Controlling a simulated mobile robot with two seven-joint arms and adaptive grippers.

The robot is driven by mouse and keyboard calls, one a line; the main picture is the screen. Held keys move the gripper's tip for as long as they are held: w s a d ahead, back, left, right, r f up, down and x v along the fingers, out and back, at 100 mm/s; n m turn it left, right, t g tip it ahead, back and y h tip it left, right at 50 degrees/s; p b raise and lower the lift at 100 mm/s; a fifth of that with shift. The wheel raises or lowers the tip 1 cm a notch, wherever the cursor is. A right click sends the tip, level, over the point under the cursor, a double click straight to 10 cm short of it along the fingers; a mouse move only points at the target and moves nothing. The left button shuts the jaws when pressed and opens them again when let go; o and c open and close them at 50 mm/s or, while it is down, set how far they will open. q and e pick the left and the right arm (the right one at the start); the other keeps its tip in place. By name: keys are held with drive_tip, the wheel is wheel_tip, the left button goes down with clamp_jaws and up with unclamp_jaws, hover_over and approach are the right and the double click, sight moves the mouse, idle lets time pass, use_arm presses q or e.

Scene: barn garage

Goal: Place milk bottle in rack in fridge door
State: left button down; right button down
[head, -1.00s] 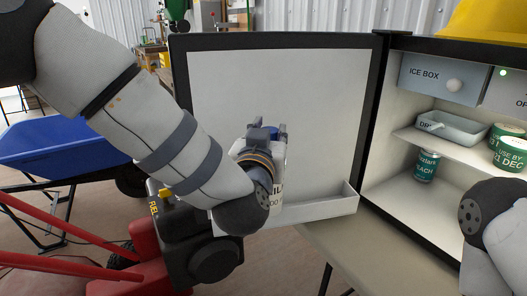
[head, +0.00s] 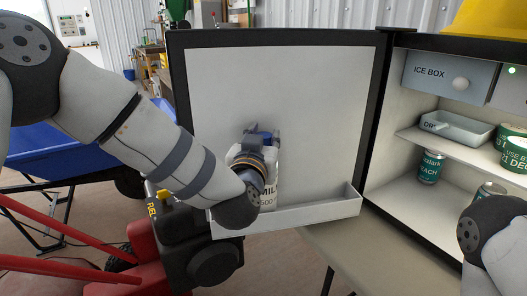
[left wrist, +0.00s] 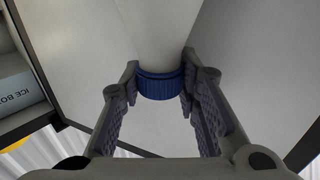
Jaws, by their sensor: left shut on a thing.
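The white milk bottle (head: 269,195) is upright at the open fridge door, with dark lettering and a blue cap. My left gripper (head: 262,140) is shut on it near the top. The door rack (head: 310,213) is a white tray along the door's lower inner side. The bottle's lower end meets the rack's front wall in the picture and seems to be behind it; whether it touches the rack floor is hidden. In the left wrist view the blue cap (left wrist: 161,84) shows between the two fingers. My right gripper is out of view; only a right arm link shows.
The open fridge (head: 400,195) at right holds an ice box drawer (head: 435,76), a tray (head: 456,127) and several green cans, including one on its floor (head: 431,167). A red and black fuel-marked machine (head: 190,255) and a blue wheelbarrow (head: 60,160) stand left. The rack's right part is empty.

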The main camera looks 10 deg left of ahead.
use_arm(q)
wheel_tip(320, 180, down, 3)
drive_tip(key=shift+f, duration=0.1)
drive_tip(key=shift+w+f, duration=0.2)
drive_tip(key=shift+r, duration=0.15)
drive_tip(key=shift+f, duration=0.2)
drive_tip(key=c, duration=1.5)
unclamp_jaws()
